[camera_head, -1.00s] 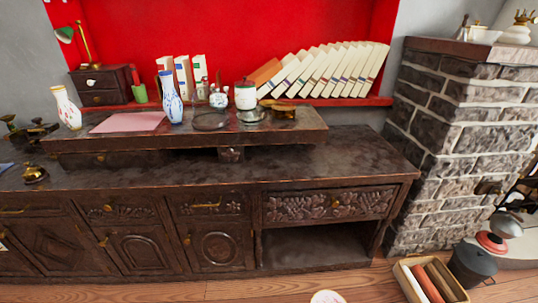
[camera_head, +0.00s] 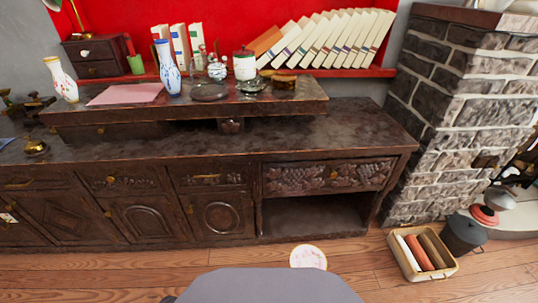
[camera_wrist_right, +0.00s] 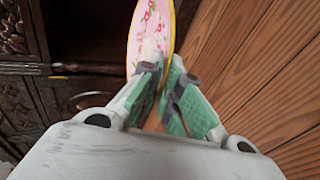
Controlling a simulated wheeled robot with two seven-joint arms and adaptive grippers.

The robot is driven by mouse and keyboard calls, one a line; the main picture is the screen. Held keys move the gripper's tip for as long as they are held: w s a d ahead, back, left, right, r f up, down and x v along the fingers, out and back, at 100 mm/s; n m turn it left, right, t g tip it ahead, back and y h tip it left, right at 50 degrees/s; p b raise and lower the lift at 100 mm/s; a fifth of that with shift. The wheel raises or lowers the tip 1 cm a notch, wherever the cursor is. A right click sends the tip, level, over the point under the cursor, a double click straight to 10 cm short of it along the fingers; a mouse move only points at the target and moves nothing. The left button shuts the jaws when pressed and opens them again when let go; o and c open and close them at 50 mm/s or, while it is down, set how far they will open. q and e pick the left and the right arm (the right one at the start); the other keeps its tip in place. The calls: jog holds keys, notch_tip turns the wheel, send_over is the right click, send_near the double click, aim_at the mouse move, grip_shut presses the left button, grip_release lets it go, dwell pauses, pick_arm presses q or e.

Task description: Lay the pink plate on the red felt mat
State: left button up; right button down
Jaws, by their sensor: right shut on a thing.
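The pink plate (camera_wrist_right: 150,35), with a flowered face and a yellow rim, is held on edge between the green-padded fingers of my right gripper (camera_wrist_right: 164,78) in the wrist view. It also shows in the head view (camera_head: 308,256), in front of the cabinet and well below its top. A flat, dull pink-red rectangle, seemingly the felt mat (camera_head: 125,94), lies bare on the raised shelf at the left. My right gripper is hidden in the head view. My left gripper is in neither view.
A red-figured white vase (camera_head: 61,80) stands left of the mat and a blue-and-white vase (camera_head: 168,68) right of it. A dark dish (camera_head: 208,91), a lidded jar (camera_head: 244,65) and a brass tin (camera_head: 283,81) stand farther right. The lower cabinet top (camera_head: 330,138) is largely clear.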

jog(key=shift+n+y, duration=0.6)
jog(key=w+a+r, duration=0.1)
jog(key=a+r, duration=0.1)
jog(key=r, duration=0.1)
jog(key=w+a+r, duration=0.2)
jog(key=r, duration=0.1)
jog(key=w+a+r, duration=0.2)
jog(key=r, duration=0.1)
jog(key=shift+a+r, duration=0.1)
jog(key=shift+a, duration=0.25)
jog(key=w+a+r, duration=0.2)
jog(key=w+r, duration=0.2)
jog(key=r, duration=0.8)
jog(key=d+r+m+h, duration=0.1)
jog(key=d+r+h, duration=0.1)
jog(key=d+r, duration=0.4)
jog(key=s+d+r+m+h, duration=0.1)
jog(key=d+r, duration=0.5)
jog(key=r, duration=1)
jog(key=shift+s+d+r+m+h, duration=0.15)
jog(key=shift+s+m+h, duration=0.2)
jog(key=shift+m, duration=0.35)
jog(key=shift+w, duration=0.1)
